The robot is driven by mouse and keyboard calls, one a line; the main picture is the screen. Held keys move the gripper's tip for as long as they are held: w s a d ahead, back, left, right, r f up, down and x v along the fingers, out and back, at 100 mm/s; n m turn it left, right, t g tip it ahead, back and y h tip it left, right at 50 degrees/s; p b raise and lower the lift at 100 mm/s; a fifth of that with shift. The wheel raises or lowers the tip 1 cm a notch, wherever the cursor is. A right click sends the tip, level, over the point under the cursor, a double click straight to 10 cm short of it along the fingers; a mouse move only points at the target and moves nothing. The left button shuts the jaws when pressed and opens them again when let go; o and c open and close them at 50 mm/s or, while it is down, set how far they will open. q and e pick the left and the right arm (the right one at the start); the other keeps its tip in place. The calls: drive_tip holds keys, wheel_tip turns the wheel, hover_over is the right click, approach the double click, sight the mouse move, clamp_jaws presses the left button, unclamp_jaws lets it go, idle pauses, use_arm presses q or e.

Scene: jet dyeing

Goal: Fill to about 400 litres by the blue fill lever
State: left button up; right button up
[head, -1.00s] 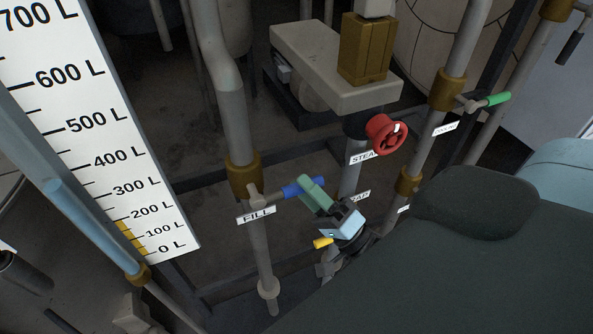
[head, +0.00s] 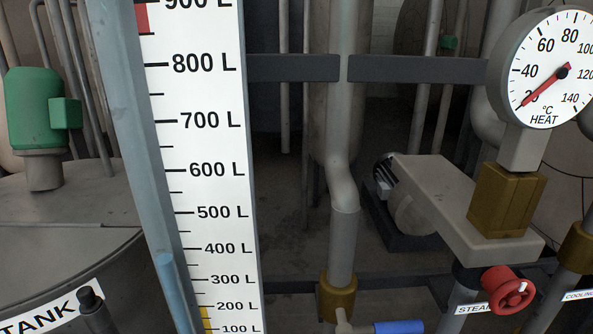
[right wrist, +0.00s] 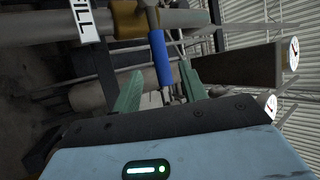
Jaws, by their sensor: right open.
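The blue fill lever (head: 398,327) shows at the bottom edge of the head view, pointing right from its pipe and partly cut off. In the right wrist view the blue lever (right wrist: 161,60) stands out crosswise from the pipe, beside the FILL label (right wrist: 85,20). My right gripper (right wrist: 160,68) is open, with its green fingers on either side of the lever's free end. The level scale (head: 205,150) stands at left in the head view. The pale blue column in the sight tube (head: 168,275) tops out close to the 400 L mark, seemingly slightly below it. My left gripper is not in view.
A red handwheel (head: 508,290) by the steam label and a heat dial (head: 548,70) are at right. The tank (head: 60,220) with a green motor (head: 33,108) is at left. Pipes and brass fittings (head: 338,298) crowd around the lever.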

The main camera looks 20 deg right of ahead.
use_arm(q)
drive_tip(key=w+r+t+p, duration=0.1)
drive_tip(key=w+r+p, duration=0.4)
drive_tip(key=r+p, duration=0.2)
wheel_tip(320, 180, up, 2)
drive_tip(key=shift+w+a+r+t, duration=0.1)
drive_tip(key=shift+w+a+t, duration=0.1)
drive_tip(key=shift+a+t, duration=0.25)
use_arm(e)
drive_tip(key=s+a+f+n+g+h, duration=0.2)
drive_tip(key=s+f+n+g, duration=0.4)
drive_tip(key=f, duration=0.4)
drive_tip(key=s+a+f+n+g+h, duration=0.3)
drive_tip(key=s+f+n+g, duration=0.4)
drive_tip(key=s+f, duration=0.4)
drive_tip(key=shift+s+a+f+n+g, duration=0.25)
drive_tip(key=shift+a+g, duration=0.35)
drive_tip(key=shift+a, duration=0.3)
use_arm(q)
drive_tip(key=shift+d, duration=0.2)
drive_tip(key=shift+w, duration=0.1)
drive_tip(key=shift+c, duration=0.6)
use_arm(e)
drive_tip(key=shift+c, duration=0.6)
drive_tip(key=shift+r, duration=0.1)
